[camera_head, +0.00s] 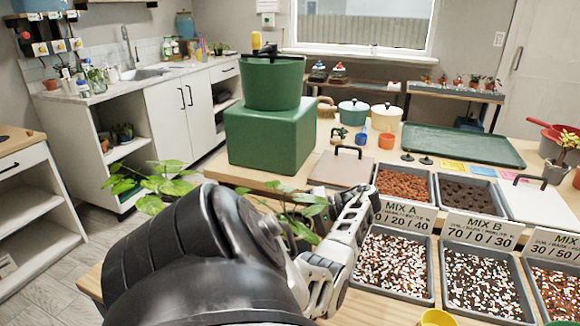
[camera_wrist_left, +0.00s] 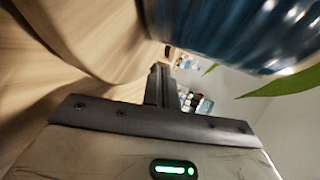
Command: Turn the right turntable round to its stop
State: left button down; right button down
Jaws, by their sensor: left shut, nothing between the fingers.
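My left arm fills the lower middle of the head view, and I cannot make out its fingertips there. In the left wrist view my left gripper (camera_wrist_left: 160,78) is shut and empty. Beside it is a pale wooden surface with a rounded edge (camera_wrist_left: 85,35), which may be a turntable. A shiny blue ribbed pot (camera_wrist_left: 245,30) is close by at the upper right. I cannot tell whether the fingers touch either one. In the head view, green leaves (camera_head: 158,186) show behind my arm, and more leaves (camera_head: 305,211) show right of it. No turntable is clearly visible there; my arm may hide them.
A green box (camera_head: 270,140) carries a green pot (camera_head: 272,82) at the table's back left. Grey trays of potting mix (camera_head: 395,262) fill the right side, with label cards. A green tray (camera_head: 465,146) lies farther back.

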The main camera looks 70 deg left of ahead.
pick_arm(q)
jog(key=v, duration=0.6)
jog(key=shift+w+d, duration=0.1)
jog(key=shift+w, duration=0.1)
jog(key=shift+w+d+r+b, duration=0.15)
jog(key=shift+w+r+b, duration=0.15)
jog(key=shift+w, duration=0.15)
